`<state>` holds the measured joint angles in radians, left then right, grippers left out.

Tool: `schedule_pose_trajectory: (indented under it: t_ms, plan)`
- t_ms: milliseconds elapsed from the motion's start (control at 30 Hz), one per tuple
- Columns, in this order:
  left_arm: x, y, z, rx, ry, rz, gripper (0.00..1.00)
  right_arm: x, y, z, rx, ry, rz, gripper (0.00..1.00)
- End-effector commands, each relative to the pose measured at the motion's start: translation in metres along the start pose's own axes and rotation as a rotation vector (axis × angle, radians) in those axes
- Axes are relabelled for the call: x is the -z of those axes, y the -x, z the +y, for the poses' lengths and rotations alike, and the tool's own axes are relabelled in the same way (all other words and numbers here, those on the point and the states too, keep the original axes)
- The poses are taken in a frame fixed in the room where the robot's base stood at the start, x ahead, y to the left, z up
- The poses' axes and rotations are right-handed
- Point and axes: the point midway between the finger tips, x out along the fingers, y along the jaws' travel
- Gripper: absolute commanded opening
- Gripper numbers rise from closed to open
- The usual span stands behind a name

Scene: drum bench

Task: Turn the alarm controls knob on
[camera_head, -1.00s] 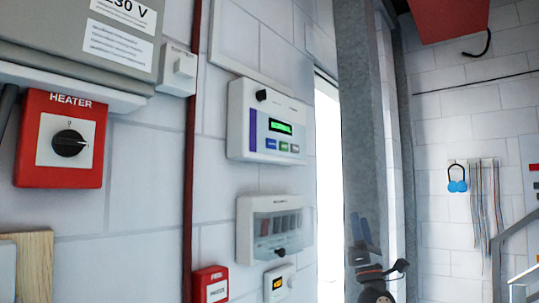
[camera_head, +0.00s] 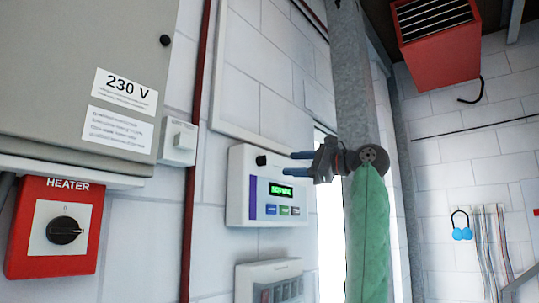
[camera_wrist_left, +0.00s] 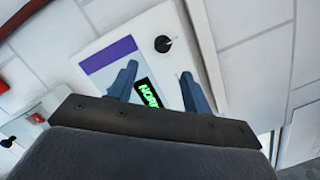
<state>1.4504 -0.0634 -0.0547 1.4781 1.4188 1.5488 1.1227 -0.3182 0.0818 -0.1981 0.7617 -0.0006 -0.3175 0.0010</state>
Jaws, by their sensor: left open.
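The alarm panel (camera_head: 240,205) is a white wall box with a green lit display, a purple strip and small coloured buttons. Its small black knob (camera_head: 262,160) sits near the top left of the panel. My left gripper (camera_head: 294,165) is open and empty, its two blue fingers pointing left in front of the panel's right part, to the right of the knob. In the left wrist view the knob (camera_wrist_left: 162,44) is beyond the open fingertips (camera_wrist_left: 158,75), apart from them. The fingers and gripper body hide part of the panel there. My right gripper is not in view.
A red heater switch box (camera_head: 85,215) with a black knob is at the left, below a grey 230 V cabinet (camera_head: 60,60). A second white panel (camera_head: 255,272) is below the alarm panel. A metal column (camera_head: 352,80) stands right of the panel.

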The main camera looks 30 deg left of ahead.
Motion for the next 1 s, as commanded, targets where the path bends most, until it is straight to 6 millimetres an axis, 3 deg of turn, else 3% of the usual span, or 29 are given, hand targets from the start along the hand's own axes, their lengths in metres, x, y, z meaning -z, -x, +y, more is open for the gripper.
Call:
schedule_pose_trajectory:
  t_ms: [133,367,567,800,1000]
  plan:
    - [-0.017,-0.003,-0.009,-0.053,0.047,0.058,0.49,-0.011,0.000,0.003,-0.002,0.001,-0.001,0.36]
    - [-0.020,-0.012,-0.011,-0.072,0.060,0.077,0.49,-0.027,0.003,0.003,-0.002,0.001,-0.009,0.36]
    - [-0.020,-0.035,-0.011,-0.071,0.059,0.074,0.49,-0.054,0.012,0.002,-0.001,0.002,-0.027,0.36]
    - [-0.017,-0.067,-0.008,-0.070,0.059,0.074,0.49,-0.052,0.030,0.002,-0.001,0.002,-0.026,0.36]
    - [-0.014,-0.079,-0.006,-0.070,0.059,0.075,0.49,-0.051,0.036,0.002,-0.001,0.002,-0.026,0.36]
